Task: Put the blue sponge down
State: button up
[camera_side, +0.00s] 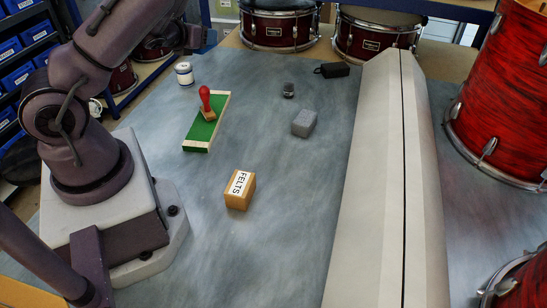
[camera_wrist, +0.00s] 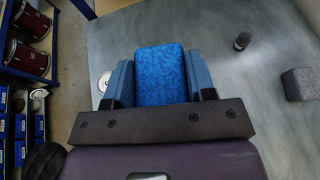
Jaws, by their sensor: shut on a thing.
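The blue sponge (camera_wrist: 160,72) is a speckled blue block, held between the two fingers of my gripper (camera_wrist: 160,82) in the wrist view. My gripper is shut on it, with a finger against its left and right sides. Bench surface shows beyond and around it in that view. I cannot make out the sponge in the side view, where my arm crosses the upper left.
A grey block (camera_side: 303,123), dark cylinder (camera_side: 288,90), black block (camera_side: 332,70), white-and-dark can (camera_side: 184,74), green board (camera_side: 203,132) with a red-handled stamp (camera_side: 206,102) and FELTS box (camera_side: 240,190) stand on the bench. A long pale ridge (camera_side: 375,200) bounds the right.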

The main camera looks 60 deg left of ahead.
jog(key=w+d+m+t+h, duration=0.1)
jog(key=w+d+m+h, duration=0.2)
jog(key=d, duration=0.4)
jog(key=w+d+m+t+h, duration=0.1)
jog(key=w+d+m+h, duration=0.1)
jog(key=d, duration=0.4)
jog(key=m+h, duration=0.7)
jog(key=h, duration=0.1)
send_over(275, 162)
jog(key=shift+g, duration=0.3)
notch_tip(275, 162, down, 14)
jog(key=shift+r, duration=0.15)
jog(key=shift+f+n, duration=0.3)
jog(key=shift+f, duration=1.6)
jog(key=shift+f, duration=0.1)
jog(key=o, duration=0.9)
jog(key=shift+f, duration=0.1)
jog(key=shift+c, duration=0.2)
jog(key=shift+o, duration=0.2)
